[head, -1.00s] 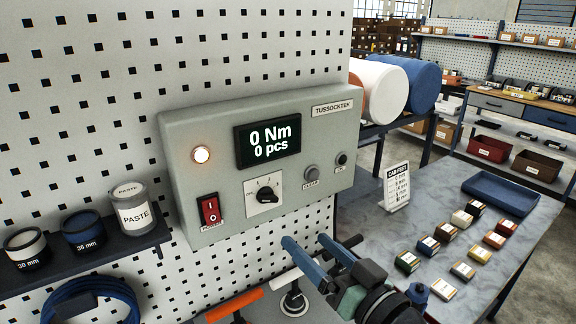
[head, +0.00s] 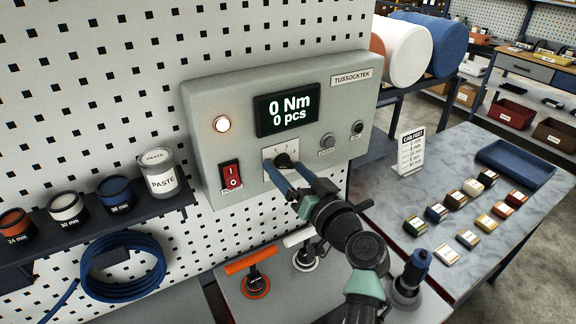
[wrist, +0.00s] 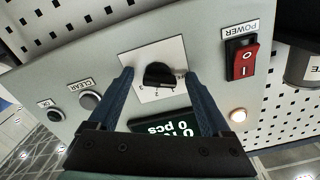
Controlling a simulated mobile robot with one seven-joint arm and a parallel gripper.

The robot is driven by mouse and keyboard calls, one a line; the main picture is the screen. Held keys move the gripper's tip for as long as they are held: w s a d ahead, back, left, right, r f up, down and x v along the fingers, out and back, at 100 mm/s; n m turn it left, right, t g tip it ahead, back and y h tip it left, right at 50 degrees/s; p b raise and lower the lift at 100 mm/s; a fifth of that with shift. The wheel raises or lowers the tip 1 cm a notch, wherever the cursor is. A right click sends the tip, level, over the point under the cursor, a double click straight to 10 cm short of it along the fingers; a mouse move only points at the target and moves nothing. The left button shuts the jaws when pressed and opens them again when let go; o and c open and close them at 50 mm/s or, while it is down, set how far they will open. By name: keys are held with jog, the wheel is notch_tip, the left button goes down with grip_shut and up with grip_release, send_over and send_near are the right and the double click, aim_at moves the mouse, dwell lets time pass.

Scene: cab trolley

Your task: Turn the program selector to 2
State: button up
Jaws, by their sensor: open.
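The program selector (wrist: 159,75) is a black knob on a white square plate (head: 268,154) with small numbers, set in the grey control box. My gripper (head: 277,168) is at the selector in the head view and partly covers it. In the wrist view my gripper (wrist: 158,78) has its two blue fingers apart, one on each side of the knob, with gaps showing between fingers and knob. Nothing is held. The knob's pointer setting is hard to read; numbers 2 and 3 show on the plate in the wrist view.
The grey box also carries a lit display (head: 287,110) reading 0 Nm, 0 pcs, a red power switch (head: 230,175), a glowing lamp (head: 222,124) and a clear button (head: 327,141). A shelf with a paste jar (head: 157,174) and cups is at left.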

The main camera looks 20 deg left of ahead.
jog(key=shift+a, duration=0.15)
jog(key=shift+c, duration=0.3)
grip_shut()
